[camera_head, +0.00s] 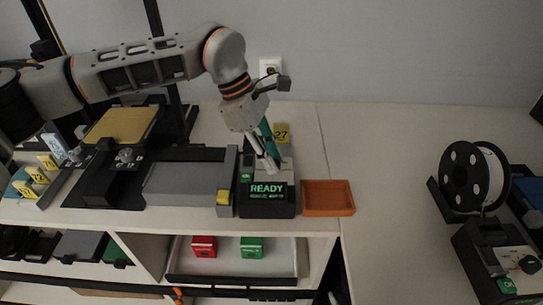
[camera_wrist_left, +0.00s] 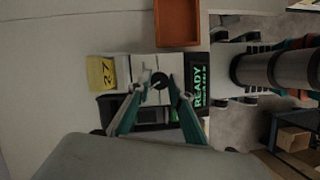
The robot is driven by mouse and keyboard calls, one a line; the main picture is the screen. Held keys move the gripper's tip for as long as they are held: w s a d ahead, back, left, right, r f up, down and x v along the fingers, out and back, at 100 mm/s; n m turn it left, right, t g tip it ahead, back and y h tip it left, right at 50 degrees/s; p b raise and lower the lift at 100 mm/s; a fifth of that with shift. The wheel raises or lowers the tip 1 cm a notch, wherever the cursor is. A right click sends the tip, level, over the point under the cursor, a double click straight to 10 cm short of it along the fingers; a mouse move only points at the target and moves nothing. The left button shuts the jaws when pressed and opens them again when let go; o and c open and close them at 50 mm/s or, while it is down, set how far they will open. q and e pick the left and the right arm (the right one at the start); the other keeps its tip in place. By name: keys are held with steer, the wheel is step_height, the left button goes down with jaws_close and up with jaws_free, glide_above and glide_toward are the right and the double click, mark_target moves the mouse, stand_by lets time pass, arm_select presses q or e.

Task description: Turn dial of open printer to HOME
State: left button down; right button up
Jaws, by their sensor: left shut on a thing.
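The open printer (camera_head: 122,126) with its gold bed stands at the left of the bench in the head view. Beside it is a control box (camera_head: 266,208) whose green screen reads READY; a smaller line under it is hard to read. My left gripper (camera_head: 273,160) reaches down onto the top of this box. In the left wrist view its teal fingers (camera_wrist_left: 158,90) are shut around a dark round dial (camera_wrist_left: 160,79) on the light panel. A pale pointer mark shows on the dial, but the fingers partly cover it and no HOME label is legible. My right gripper is not seen.
A second device with a black dial (camera_head: 529,264) and a filament spool (camera_head: 466,176) are far right. The bench between is clear.

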arm_select(q)
steer(key=m+g, duration=0.1)
steer(key=m, duration=0.1)
steer(key=m+y, duration=0.1)
steer(key=m, duration=0.2)
steer(key=shift+w+d+r+m+g+p, duration=0.1)
steer(key=shift+w+m+g+p, duration=0.1)
steer(key=shift+m+g+p, duration=0.15)
stand_by(0.5)
steer(key=c, duration=1.8)
jaws_free()
steer(key=v, duration=1.2)
steer(key=shift+w+d, duration=0.1)
